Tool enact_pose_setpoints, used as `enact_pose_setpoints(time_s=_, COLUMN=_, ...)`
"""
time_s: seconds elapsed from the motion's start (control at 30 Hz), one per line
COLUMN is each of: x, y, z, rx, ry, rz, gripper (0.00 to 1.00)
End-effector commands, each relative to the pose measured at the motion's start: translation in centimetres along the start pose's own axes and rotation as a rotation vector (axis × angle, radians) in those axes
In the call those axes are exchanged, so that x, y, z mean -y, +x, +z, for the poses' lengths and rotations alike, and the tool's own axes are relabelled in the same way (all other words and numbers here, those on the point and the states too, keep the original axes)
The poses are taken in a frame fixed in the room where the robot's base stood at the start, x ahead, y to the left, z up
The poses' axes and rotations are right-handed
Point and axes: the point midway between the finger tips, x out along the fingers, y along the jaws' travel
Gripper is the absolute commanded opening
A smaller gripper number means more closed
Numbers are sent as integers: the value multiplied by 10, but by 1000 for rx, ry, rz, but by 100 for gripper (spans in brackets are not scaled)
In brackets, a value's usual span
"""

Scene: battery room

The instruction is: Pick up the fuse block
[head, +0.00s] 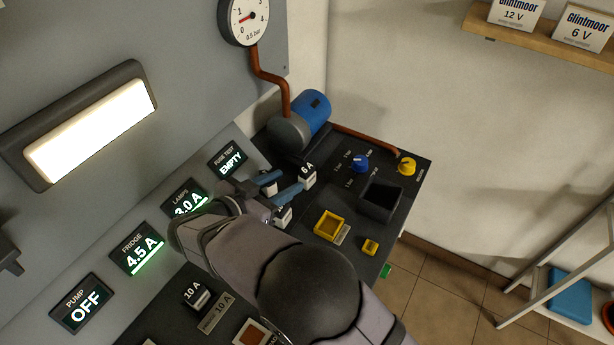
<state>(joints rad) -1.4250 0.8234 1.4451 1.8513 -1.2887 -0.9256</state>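A fuse block marked 6 A (307,178), dark on top with a pale front, stands on the dark panel right beside my right fingertip. Another pale block (284,216) shows just below my right finger, partly hidden. A third pale patch (270,188) shows by my left finger, mostly covered. My gripper (290,182) has two blue-grey fingers spread apart, low over the panel. I see nothing held between the tips. I cannot tell whether a finger touches the 6 A block.
A blue-and-grey pump (302,119) with a copper pipe stands behind. A black open bin (380,201), a yellow-framed socket (330,226), a blue knob (360,163) and a yellow knob (407,166) lie to the right. The FUSE TEST display (231,162) reads EMPTY.

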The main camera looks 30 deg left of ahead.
Motion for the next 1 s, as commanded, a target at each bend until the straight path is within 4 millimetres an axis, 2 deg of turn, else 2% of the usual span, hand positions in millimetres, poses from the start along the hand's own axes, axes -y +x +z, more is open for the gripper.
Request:
enact_pose_setpoints(time_s=0.27, x=0, y=20, z=-1, rx=0, ry=1, rz=1, gripper=39)
enact_pose_setpoints(time_s=0.57, x=0, y=30, z=-2, rx=1, ry=3, rz=1, gripper=39)
enact_pose_setpoints(time_s=0.83, x=0, y=62, z=-2, rx=0, ry=2, rz=2, gripper=39)
enact_pose_setpoints(time_s=1.0, x=0, y=74, z=-1, rx=0, ry=4, rz=-1, gripper=39)
